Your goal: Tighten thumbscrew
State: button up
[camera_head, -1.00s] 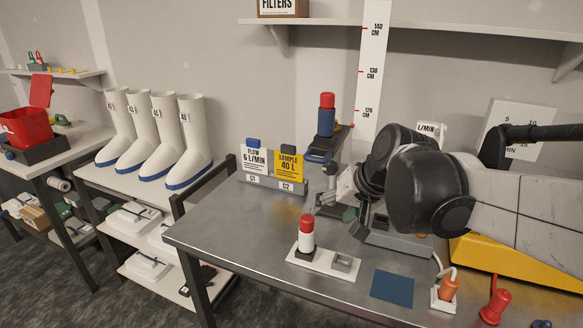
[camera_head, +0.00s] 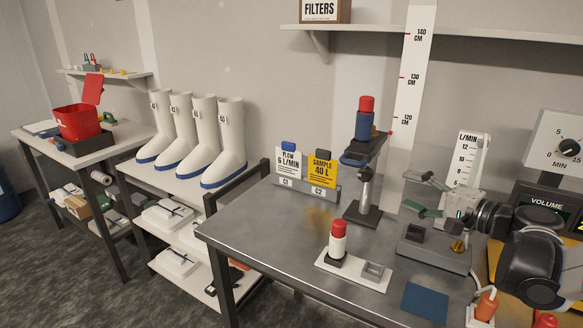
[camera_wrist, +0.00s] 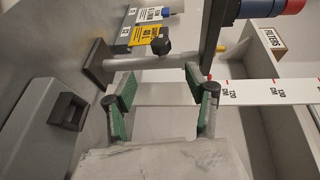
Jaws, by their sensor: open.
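The thumbscrew is a dark knob on the grey post of a stand. It shows in the head view (camera_head: 365,173) just under the platform, and in the wrist view (camera_wrist: 161,46) beyond my fingers. The stand's post (camera_head: 364,194) rises from a dark base (camera_head: 362,213) and carries a dark platform (camera_head: 372,146) with a blue bottle with a red cap (camera_head: 366,119). My gripper (camera_head: 413,194) is open and empty, with green finger pads, to the right of the stand and apart from the thumbscrew. In the wrist view my gripper (camera_wrist: 171,90) points towards the post.
White and yellow cards (camera_head: 310,175) stand left of the stand. A red-capped container (camera_head: 337,240) sits on a white tray in front. A grey flow meter unit (camera_head: 436,252) lies below my gripper. A marked height scale (camera_head: 408,110) stands behind. Bare bench (camera_head: 270,225) lies at left.

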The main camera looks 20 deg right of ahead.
aim_at(366, 174)
jog(key=b+x, duration=0.1)
jog(key=x, duration=1.2)
jog(key=shift+w+a, duration=0.1)
jog(key=shift+w, duration=0.25)
jog(key=c, duration=1.2)
jog(key=b, duration=0.1)
jog(key=t+b, duration=0.1)
jog(key=b, duration=0.1)
jog(key=shift+f+m+t+y, duration=0.25)
jog(key=shift+m+t+y, duration=0.05)
jog(key=shift+c, duration=0.2)
jog(key=t+b, duration=0.1)
jog(key=b, duration=0.1)
jog(key=m+t+b, duration=0.1)
jog(key=shift+r+t+y+b, duration=0.2)
jog(key=shift+t+y+b, duration=0.1)
jog(key=shift+y+b, duration=0.1)
jog(key=shift+r, duration=0.1)
